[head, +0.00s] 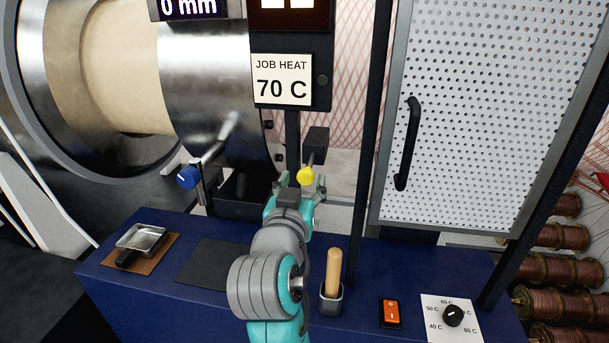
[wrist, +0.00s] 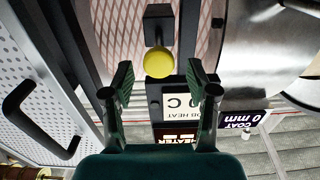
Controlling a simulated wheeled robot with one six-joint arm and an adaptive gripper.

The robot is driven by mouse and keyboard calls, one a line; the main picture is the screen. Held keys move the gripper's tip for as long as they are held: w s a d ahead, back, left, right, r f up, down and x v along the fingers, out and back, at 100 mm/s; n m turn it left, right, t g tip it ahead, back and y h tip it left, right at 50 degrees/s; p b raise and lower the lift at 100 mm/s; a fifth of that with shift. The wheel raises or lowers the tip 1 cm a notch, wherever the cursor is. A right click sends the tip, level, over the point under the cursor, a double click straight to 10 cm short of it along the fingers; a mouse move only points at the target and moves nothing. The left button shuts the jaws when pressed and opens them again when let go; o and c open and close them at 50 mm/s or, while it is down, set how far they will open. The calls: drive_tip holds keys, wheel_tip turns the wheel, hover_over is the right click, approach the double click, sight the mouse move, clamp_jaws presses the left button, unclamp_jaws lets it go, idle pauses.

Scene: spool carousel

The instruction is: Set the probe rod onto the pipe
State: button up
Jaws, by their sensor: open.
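A short rod with a yellow knob (head: 305,176) sticks out of a dark block (head: 315,139) right of the pipe. My gripper (head: 302,188) is open just in front of the yellow knob. In the wrist view the yellow knob (wrist: 159,62) shows beyond and between the fingertips (wrist: 160,84), and I see no contact. The shiny pipe (head: 208,75) lies to the left in the head view and at upper right in the wrist view (wrist: 262,55). A second rod, with a blue knob (head: 187,177), stands at the pipe's near side. No label tells which is the probe rod.
A sign (head: 283,79) reads JOB HEAT 70 C. A perforated door with a black handle (head: 407,145) stands to the right. The blue bench (head: 180,285) holds a metal pan (head: 141,238), a wooden-handled tool in a cup (head: 332,298), an orange switch (head: 391,312) and a dial (head: 452,315).

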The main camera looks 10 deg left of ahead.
sight(305, 177)
drive_tip(key=shift+w+d, duration=0.1)
drive_tip(key=shift+w, duration=1.4)
clamp_jaws()
